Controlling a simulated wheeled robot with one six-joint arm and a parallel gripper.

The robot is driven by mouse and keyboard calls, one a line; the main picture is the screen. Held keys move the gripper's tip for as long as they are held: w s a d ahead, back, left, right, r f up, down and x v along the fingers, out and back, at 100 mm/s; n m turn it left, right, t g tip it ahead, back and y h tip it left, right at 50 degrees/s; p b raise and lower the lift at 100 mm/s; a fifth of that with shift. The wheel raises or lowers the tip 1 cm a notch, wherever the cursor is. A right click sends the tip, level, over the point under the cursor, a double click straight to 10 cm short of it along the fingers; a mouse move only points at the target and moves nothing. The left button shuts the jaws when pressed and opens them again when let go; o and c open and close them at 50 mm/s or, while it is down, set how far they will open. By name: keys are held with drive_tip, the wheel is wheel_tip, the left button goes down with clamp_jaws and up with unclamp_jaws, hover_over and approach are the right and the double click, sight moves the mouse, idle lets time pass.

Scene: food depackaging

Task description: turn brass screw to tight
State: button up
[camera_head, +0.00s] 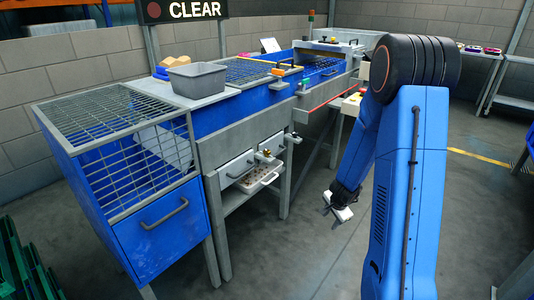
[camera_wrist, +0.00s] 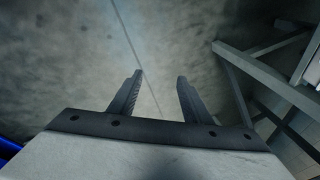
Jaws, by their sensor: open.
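A small brass-coloured piece (camera_head: 267,153) shows on the white front panels under the blue machine in the head view. It is too small to tell if it is the brass screw or how tight it is. My gripper (camera_head: 342,213) hangs low over the floor, to the right of the machine and apart from it. In the wrist view my gripper (camera_wrist: 160,76) is open and empty, its two fingers apart over bare floor. No screw shows in the wrist view.
Grey metal legs (camera_wrist: 262,75) stand at the right of the wrist view. A perforated tray (camera_head: 258,178) sits under the white panels. A blue mesh-topped bin (camera_head: 160,230) stands at the left and a grey tub (camera_head: 203,80) on top. The floor (camera_head: 290,240) before the machine is clear.

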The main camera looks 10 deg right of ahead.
drive_tip(key=w+d+r+n+t+h, duration=0.3)
drive_tip(key=w+d+r+n+t, duration=0.15)
drive_tip(key=w+d, duration=0.3)
drive_tip(key=w+r+n+t+y, duration=0.2)
drive_tip(key=w+r+n+t, duration=0.2)
drive_tip(key=w+r+n, duration=0.3)
drive_tip(key=n+y, duration=1.3)
drive_tip(key=y, duration=0.2)
approach(267, 151)
drive_tip(key=shift+t, duration=0.35)
drive_tip(key=x, duration=0.6)
drive_tip(key=f+x, duration=0.1)
drive_tip(key=x, duration=0.3)
drive_tip(key=shift+a, duration=0.1)
drive_tip(key=c, duration=1)
drive_tip(key=shift+c, duration=0.2)
